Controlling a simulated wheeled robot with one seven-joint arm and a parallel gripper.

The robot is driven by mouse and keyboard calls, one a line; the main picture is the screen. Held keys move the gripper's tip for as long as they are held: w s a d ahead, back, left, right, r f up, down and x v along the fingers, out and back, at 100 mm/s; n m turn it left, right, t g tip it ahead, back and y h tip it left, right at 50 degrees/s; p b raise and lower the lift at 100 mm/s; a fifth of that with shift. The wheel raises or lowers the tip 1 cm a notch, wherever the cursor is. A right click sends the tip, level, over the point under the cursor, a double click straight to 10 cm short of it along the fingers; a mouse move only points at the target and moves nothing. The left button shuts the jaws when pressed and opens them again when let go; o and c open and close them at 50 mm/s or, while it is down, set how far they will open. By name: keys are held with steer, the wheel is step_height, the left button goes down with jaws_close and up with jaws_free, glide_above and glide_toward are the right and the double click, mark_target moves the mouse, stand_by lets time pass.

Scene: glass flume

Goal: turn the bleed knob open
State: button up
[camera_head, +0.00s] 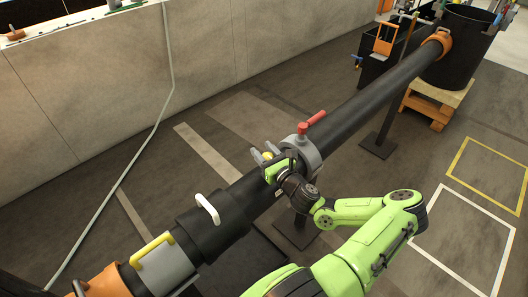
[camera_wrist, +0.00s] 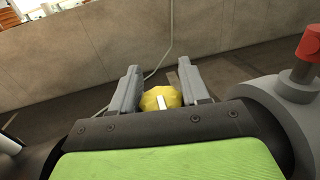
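The bleed knob (camera_wrist: 161,98) is yellow with a white mark on its face. It sits between the two grey fingers of my gripper (camera_wrist: 158,72) in the wrist view. The knob nearly fills the gap, and I cannot tell whether the fingers press on it or stand just clear. In the head view my gripper (camera_head: 266,157) is at the grey collar (camera_head: 309,158) on the black pipe, and only a little yellow shows between the fingers. The white mark points roughly up and down in the wrist view.
A red-handled valve (camera_head: 311,122) stands on the collar close to the right of my gripper; its red top also shows in the wrist view (camera_wrist: 308,43). The black pipe (camera_head: 370,96) runs to a black tank (camera_head: 458,50). A white handle (camera_head: 207,208) and yellow handle (camera_head: 152,248) lie left.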

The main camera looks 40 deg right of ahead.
steer(key=c, duration=0.3)
steer(key=shift+c, duration=0.2)
